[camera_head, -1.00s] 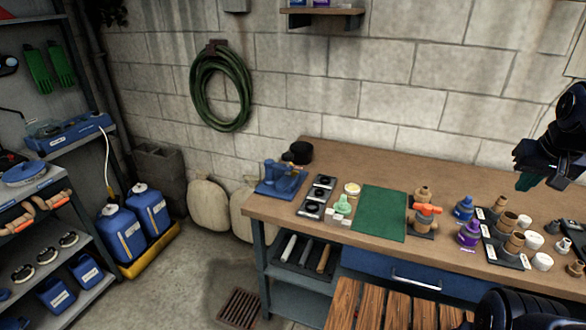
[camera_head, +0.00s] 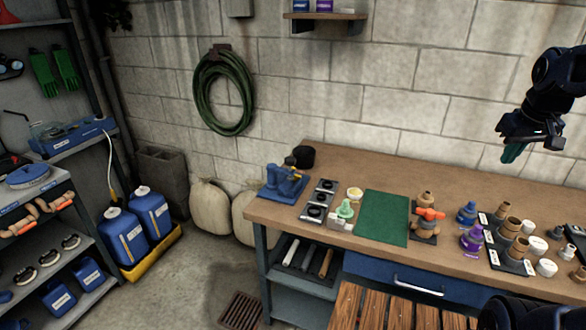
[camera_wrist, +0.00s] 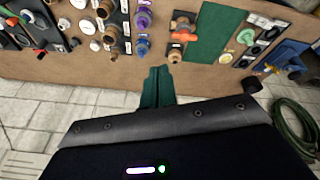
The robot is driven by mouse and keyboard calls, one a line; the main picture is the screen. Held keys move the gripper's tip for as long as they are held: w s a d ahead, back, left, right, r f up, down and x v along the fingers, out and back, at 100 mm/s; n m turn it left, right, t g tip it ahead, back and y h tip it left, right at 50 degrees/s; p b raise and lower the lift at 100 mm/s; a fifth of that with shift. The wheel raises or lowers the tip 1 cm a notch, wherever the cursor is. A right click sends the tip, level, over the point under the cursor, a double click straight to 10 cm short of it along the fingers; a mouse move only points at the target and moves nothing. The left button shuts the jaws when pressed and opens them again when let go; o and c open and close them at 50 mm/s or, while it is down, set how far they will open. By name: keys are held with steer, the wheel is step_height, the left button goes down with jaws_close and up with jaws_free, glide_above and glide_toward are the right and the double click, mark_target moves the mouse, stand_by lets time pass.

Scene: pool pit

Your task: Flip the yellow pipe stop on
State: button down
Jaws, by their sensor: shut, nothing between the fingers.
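A tan pipe fitting with an orange handle (camera_head: 430,214) stands on a dark base on the bench, right of the green mat. It also shows near the top of the wrist view (camera_wrist: 184,37). My gripper (camera_head: 513,153) is above the bench's right part, empty and apart from everything. Its green fingers (camera_wrist: 157,72) are together in the wrist view.
The bench (camera_head: 340,170) bears a green mat (camera_head: 381,217), purple and blue bottles and several tan fittings on the right. A wooden slatted surface (camera_head: 385,308) is in front. A shelf rack (camera_head: 45,215) stands left. The bench's back strip is mostly clear.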

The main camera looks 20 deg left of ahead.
steer(key=w+a+n+g, duration=0.2)
steer(key=w+a+n, duration=0.6)
steer(key=w+a, duration=0.5)
steer(key=w+a+n+g, duration=0.2)
steer(key=w+a+n, duration=0.7)
steer(key=a, duration=0.5)
steer(key=n+g, duration=0.4)
steer(key=n, duration=1.1)
glide_above(293, 167)
steer(key=w, duration=0.2)
step_height(293, 167, down, 21)
steer(key=shift+s+d+f, duration=0.2)
steer(key=shift+d, duration=0.05)
steer(key=x, duration=1)
steer(key=shift+w+d, duration=0.1)
steer(key=shift+w, duration=0.05)
